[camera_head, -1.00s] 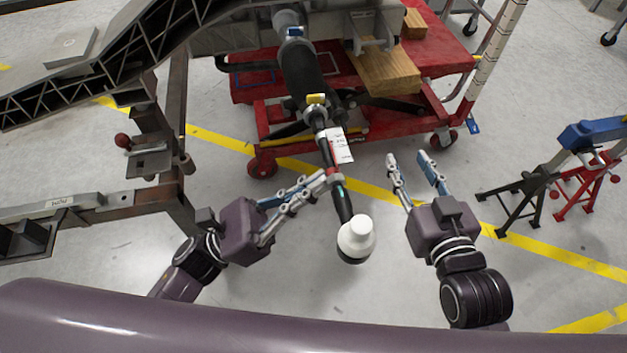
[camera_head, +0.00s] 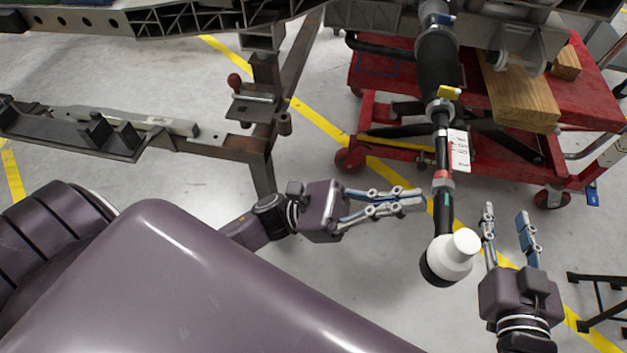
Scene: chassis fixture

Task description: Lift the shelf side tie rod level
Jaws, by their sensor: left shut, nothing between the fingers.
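A black tie rod (camera_head: 442,140) with a white tag, a red band and a white end piece (camera_head: 452,255) reaches from the dark cylinder under the chassis toward me. Its near end hangs free over the floor. My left gripper (camera_head: 420,199) is shut and empty, its fingertips just left of the rod near the red band. A small gap seems to lie between them. My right gripper (camera_head: 507,213) is open and empty, right of the white end piece, its fingers pointing away from me.
A red cart (camera_head: 385,78) with wooden blocks (camera_head: 520,95) stands behind the rod. A steel fixture frame (camera_head: 225,150) is left of my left gripper. Dark stand legs (camera_head: 598,300) show at the right edge.

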